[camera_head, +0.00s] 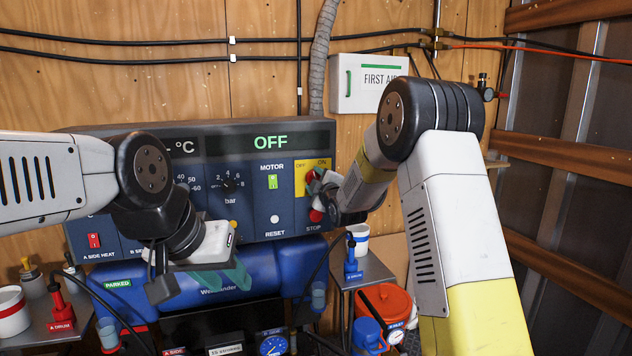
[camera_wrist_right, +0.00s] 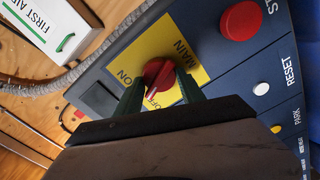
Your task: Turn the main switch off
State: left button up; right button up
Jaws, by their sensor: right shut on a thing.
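The main switch is a round red knob (camera_wrist_right: 158,72) on a yellow plate (camera_wrist_right: 193,47) marked MAIN, ON and OFF. In the right wrist view my right gripper (camera_wrist_right: 160,87) has its two green fingers on either side of the knob, shut on it. The knob's white mark points toward the OFF lettering. In the head view this gripper (camera_head: 318,186) hides most of the knob at the yellow plate (camera_head: 312,166). My left gripper (camera_head: 222,277) hangs in front of the blue cylinder, its teal fingers apart and empty.
The panel display (camera_head: 270,142) reads OFF. A red stop button (camera_wrist_right: 240,20) sits close beside the yellow plate. The green motor switch (camera_head: 272,182) and white reset button (camera_head: 274,219) are left of it. A first aid box (camera_head: 365,82) hangs above right.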

jog(key=n, duration=0.4)
jog(key=shift+a+f+n, duration=0.1)
jog(key=shift+f+n, duration=0.05)
jog(key=shift+n, duration=0.25)
dwell(0.4)
jog(key=o, duration=1.3)
jog(key=v, duration=0.8)
